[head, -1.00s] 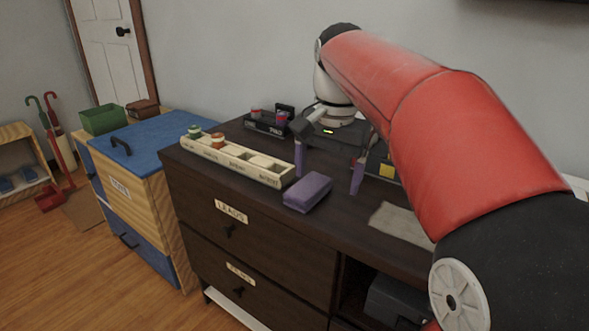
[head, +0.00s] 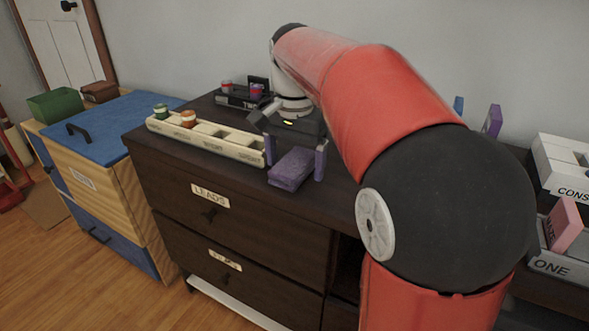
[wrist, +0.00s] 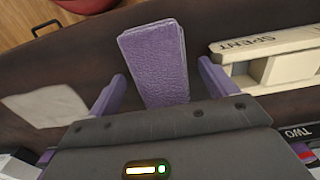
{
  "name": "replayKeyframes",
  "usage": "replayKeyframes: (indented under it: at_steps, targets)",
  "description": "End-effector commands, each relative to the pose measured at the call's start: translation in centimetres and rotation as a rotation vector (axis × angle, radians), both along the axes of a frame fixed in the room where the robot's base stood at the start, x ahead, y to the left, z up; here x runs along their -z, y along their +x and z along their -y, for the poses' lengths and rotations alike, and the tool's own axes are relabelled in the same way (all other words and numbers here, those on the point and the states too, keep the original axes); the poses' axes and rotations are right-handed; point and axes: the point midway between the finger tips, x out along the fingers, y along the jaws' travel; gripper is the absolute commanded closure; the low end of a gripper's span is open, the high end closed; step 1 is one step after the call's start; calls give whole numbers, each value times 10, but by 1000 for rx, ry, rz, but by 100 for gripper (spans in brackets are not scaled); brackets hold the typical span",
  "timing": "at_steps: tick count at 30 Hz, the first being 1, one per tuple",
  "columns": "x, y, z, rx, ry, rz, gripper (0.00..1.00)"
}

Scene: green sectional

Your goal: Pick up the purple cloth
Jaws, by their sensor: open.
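The purple cloth (head: 291,169) is a folded, block-shaped piece lying on the dark dresser top near its front edge. My gripper (head: 296,158) is open, its two purple fingers on either side of the cloth in the head view. In the wrist view the cloth (wrist: 153,58) extends between and beyond the fingers of my gripper (wrist: 162,78), with a gap on each side. The cloth's near end is partly hidden by the gripper body.
A cream tray (head: 230,149) with compartments and small jars stands close left of the cloth. A pale flat cloth (wrist: 45,103) lies on the other side. A blue-topped wooden cabinet (head: 110,123) is at left. Labelled bins (head: 560,163) stand at right.

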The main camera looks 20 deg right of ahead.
Motion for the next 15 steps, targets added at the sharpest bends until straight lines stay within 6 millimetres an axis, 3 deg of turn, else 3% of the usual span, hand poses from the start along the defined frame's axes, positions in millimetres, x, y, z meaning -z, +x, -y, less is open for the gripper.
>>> replayKeyframes:
  at_steps: [6, 15]
  targets:
    - [0, 0, 0, 0, 0, 1, 17]
    - [0, 0, 0, -1, 0, 0, 56]
